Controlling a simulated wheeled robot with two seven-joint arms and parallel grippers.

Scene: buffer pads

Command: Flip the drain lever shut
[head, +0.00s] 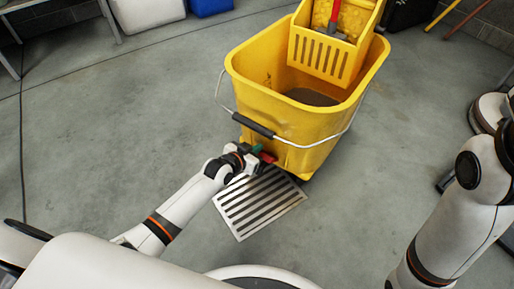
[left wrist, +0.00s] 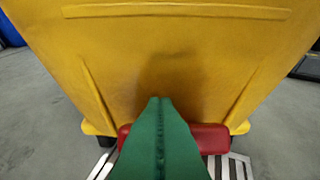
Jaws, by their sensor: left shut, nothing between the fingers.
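The red drain lever (head: 268,157) is low on the front of the yellow mop bucket (head: 300,128). In the left wrist view the lever (left wrist: 209,138) is a red horizontal bar, its middle hidden behind my green fingers. My left gripper (head: 257,149) is right at the lever in the head view. In the left wrist view its fingers (left wrist: 160,100) are closed together with nothing between them, in front of the bucket wall (left wrist: 160,50). I cannot tell whether they touch the lever. My right gripper is out of view.
A metal floor grate (head: 258,203) lies below the lever, in front of the bucket. A wringer (head: 318,55) sits on the bucket, which holds dark liquid (head: 312,97). The bucket's wire handle with a dark grip (head: 253,125) hangs above my left gripper. Floor to the left is clear.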

